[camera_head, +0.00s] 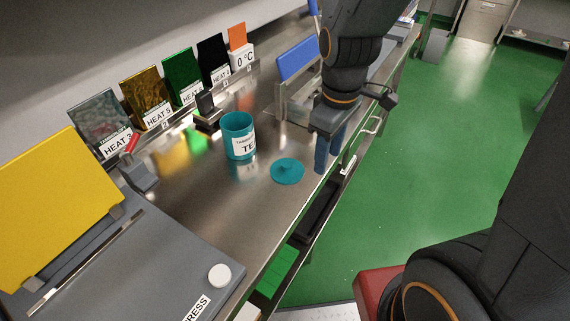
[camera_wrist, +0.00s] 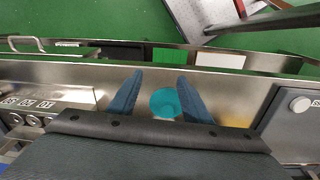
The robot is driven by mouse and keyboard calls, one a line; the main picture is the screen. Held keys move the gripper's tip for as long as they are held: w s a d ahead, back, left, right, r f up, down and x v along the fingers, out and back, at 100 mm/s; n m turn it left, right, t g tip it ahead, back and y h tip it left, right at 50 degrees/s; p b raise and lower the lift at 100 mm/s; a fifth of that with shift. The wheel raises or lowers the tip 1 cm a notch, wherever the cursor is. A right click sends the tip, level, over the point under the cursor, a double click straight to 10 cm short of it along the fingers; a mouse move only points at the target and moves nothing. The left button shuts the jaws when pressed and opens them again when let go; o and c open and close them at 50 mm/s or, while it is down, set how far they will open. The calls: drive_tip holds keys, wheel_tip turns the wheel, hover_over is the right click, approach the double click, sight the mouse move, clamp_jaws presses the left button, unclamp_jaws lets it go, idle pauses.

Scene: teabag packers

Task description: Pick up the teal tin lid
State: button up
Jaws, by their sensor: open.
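The teal tin lid (camera_head: 287,171) lies flat on the steel counter, with a small knob on top. It also shows in the wrist view (camera_wrist: 165,102), partly behind the right-hand finger. The teal tin (camera_head: 238,136) stands upright and open on the counter, to the left of and behind the lid, with a white label. My gripper (camera_head: 328,150) is open and empty, with blue fingers pointing down. In the head view it is just right of the lid, near the counter's front edge. In the wrist view the fingers (camera_wrist: 155,95) are spread, with the lid toward the right one.
A grey press (camera_head: 219,275) with a white knob fills the left front. Coloured sample plates stand along the back, including a green one (camera_head: 181,75). A steel stand with a blue panel (camera_head: 298,58) is behind my gripper. The counter around the lid is clear.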

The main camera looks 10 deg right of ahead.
sight(287, 164)
drive_tip(key=w+a+r+n+p, duration=0.1)
drive_tip(key=a+n, duration=0.2)
drive_tip(key=n, duration=0.2)
drive_tip(key=w+a+n+p, duration=0.1)
drive_tip(key=a+n, duration=0.2)
drive_tip(key=n, duration=0.2)
drive_tip(key=w+a+r+n, duration=0.1)
drive_tip(key=a+n, duration=0.1)
drive_tip(key=n, duration=0.3)
drive_tip(key=shift+w+a+r+g+p, duration=0.25)
drive_tip(key=shift+a+r+g+p, duration=0.05)
drive_tip(key=shift+a+p, duration=0.1)
drive_tip(key=shift+a+f+n, duration=0.1)
drive_tip(key=shift+f+n, duration=0.2)
drive_tip(key=shift+f, duration=0.15)
drive_tip(key=shift+w+f+p, duration=0.15)
drive_tip(key=shift+f+p, duration=0.55)
drive_tip(key=shift+f, duration=1.05)
drive_tip(key=shift+w+f+p, duration=0.1)
drive_tip(key=shift+f+p, duration=0.55)
drive_tip(key=shift+f, duration=1.1)
clamp_jaws()
